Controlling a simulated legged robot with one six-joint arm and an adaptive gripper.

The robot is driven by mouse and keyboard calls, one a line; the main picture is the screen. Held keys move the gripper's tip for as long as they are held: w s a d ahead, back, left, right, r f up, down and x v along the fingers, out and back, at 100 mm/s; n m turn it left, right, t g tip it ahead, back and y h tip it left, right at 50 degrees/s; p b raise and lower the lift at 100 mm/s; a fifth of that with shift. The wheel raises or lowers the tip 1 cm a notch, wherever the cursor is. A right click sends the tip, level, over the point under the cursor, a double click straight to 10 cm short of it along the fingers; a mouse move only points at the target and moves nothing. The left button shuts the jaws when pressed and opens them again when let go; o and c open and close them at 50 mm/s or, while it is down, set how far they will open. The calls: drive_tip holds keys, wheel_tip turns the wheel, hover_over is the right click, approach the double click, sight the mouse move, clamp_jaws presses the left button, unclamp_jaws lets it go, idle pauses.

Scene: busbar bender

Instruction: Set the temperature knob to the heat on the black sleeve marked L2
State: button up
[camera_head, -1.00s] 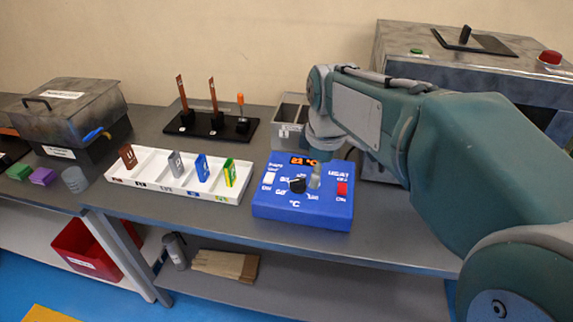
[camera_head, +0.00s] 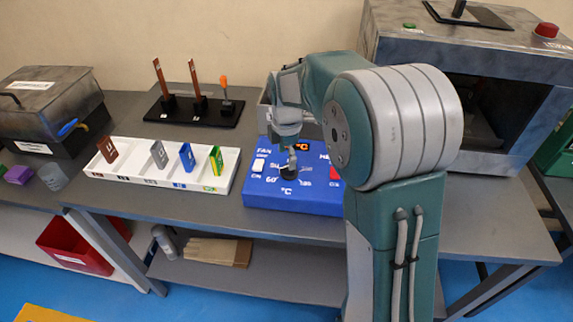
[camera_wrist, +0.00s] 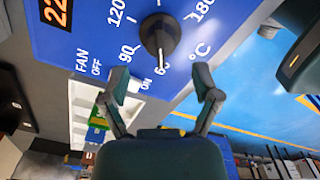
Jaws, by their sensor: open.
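The black temperature knob (camera_wrist: 160,38) sits on the blue control box (camera_head: 325,207). Its white pointer line points toward the 60 mark in the wrist view. Numbers 90, 120 and 180 are printed around it. My gripper (camera_wrist: 163,82) is open and empty. Its fingertips are spread below the knob in the wrist picture and apart from it. I cannot make out a black sleeve marked L2; labels are too small to read.
A white tray (camera_head: 215,188) with several upright coloured pieces lies left of the box. Behind stands a black stand (camera_head: 195,118) with two copper bars and an orange-handled tool. A grey machine (camera_head: 525,70) stands right. An orange display (camera_wrist: 55,12) is on the box.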

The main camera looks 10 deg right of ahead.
sight(286, 166)
drive_tip(key=shift+f, duration=1.8)
drive_tip(key=shift+c, duration=0.3)
clamp_jaws()
